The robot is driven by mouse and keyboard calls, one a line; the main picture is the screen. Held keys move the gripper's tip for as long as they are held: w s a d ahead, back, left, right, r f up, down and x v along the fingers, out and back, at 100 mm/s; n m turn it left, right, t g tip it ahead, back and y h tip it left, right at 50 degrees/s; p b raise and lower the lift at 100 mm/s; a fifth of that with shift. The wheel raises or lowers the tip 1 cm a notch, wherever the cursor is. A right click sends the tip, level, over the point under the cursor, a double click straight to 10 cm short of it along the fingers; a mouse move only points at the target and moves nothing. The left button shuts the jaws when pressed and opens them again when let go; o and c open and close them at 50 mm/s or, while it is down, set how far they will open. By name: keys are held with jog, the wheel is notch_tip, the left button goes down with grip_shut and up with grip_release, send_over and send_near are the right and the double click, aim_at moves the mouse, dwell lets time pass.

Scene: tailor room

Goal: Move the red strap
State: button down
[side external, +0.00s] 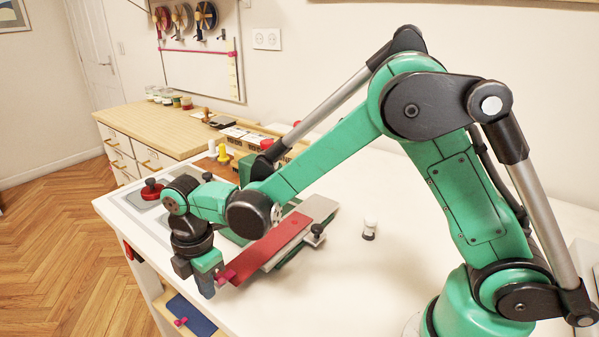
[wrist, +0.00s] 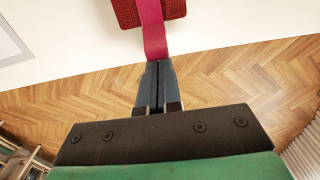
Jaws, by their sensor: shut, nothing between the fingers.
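The red strap (wrist: 152,28) shows in the wrist view as a crimson band running from the top edge over a darker red textured piece (wrist: 127,12). Its near end reaches the tips of my gripper (wrist: 158,63). The two fingers are shut together, with no strap visible between them. In the side view a flat red piece (side external: 272,249) lies slanted on a grey block, and a short crimson end (side external: 227,275) sticks out beside my gripper (side external: 208,292). My gripper points down at the table's front edge. Whether it touches the strap I cannot tell.
A grey block with a black knob (side external: 317,231) lies under the red piece. A small white-and-black cylinder (side external: 369,229) stands to its right. A red knob on a plate (side external: 151,188) is at the far left. The white table (side external: 330,300) is clear at front right; beyond its edge is wooden floor (side external: 60,250).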

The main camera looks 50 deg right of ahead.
aim_at(243, 264)
jog(key=shift+d, duration=0.1)
jog(key=d, duration=0.7)
jog(key=shift+d, duration=0.4)
jog(key=shift+a, duration=0.1)
